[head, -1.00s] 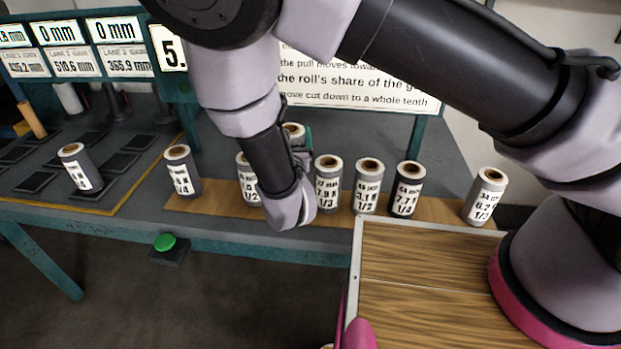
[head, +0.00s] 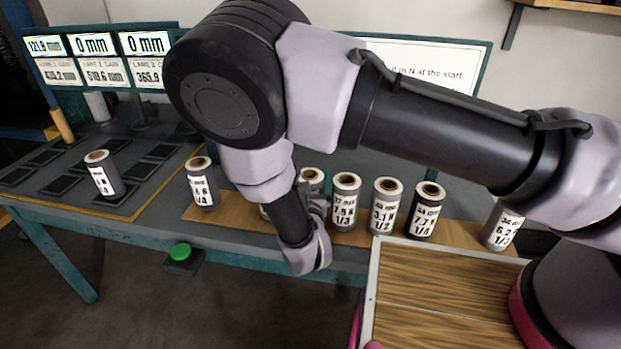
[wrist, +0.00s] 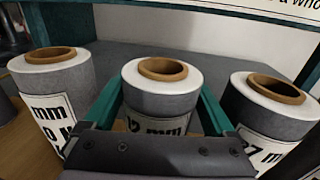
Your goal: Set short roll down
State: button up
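The short roll (wrist: 160,100), grey with a white top and brown core, stands upright in the middle of the wrist view. Its label is mostly hidden by my gripper. The teal fingers of my gripper (wrist: 162,98) lie close against both its sides, shut on it. In the head view the roll's top (head: 312,175) shows behind my wrist, about level with its neighbours. Its base is hidden, so I cannot tell whether it touches the wooden strip (head: 232,216).
A roll stands close on the left (wrist: 52,90) and another on the right (wrist: 268,110). More rolls stand along the strip, such as a dark one (head: 425,212). A single roll (head: 103,175) stands on the lane pads. A green button (head: 180,252) sits below the table edge.

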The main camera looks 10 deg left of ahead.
jog(key=shift+r, duration=0.15)
jog(key=shift+s, duration=0.25)
jog(key=v, duration=1.1)
jog(key=shift+s, duration=0.2)
jog(key=shift+d, duration=0.15)
